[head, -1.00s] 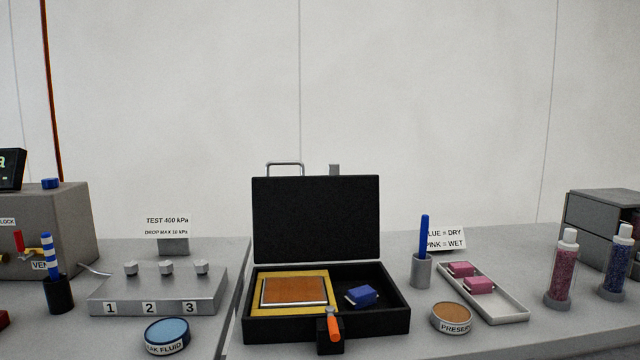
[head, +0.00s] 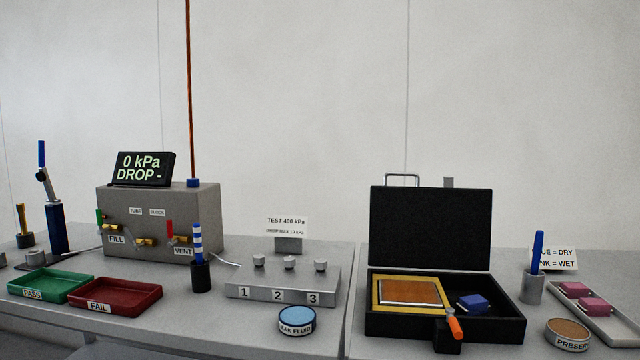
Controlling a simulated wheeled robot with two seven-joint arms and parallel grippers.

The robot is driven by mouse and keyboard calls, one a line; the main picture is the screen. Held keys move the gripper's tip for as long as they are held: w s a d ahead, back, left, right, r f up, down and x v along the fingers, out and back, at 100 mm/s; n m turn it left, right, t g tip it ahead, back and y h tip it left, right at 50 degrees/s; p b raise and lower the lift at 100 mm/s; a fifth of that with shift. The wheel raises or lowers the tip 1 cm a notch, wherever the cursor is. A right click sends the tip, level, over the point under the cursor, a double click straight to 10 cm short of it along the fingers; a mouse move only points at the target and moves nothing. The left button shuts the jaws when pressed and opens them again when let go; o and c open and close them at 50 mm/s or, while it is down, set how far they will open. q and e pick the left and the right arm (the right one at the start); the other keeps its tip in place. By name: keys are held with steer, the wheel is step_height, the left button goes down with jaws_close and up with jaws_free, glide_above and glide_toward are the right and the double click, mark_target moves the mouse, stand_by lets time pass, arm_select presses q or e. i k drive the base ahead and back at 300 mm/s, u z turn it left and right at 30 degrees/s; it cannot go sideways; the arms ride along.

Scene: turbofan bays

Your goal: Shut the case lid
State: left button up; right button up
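The black case (head: 400,325) stands on the right-hand bench with its lid (head: 431,228) open, raised upright at the back. Inside, on the left, an orange-brown panel with a metal frame (head: 409,292) sits in a yellow surround. A small blue block (head: 472,303) lies in the dark right part. An orange-handled latch (head: 454,327) is at the case's front. A metal handle (head: 402,177) shows above the lid's top edge. Neither of my grippers is in view.
A fluid tin (head: 297,320) stands left of the case. A preservative tin (head: 567,335), a grey cup with a blue pen (head: 537,260) and a tray of pink blocks (head: 601,319) stand to its right. A numbered block (head: 281,286) and test box (head: 160,215) are further left.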

mark_target(430, 220)
steer(key=u, duration=0.25)
steer(key=i, duration=0.8)
steer(key=z, duration=3.4)
steer(key=k, duration=0.8)
steer(key=u, duration=0.8)
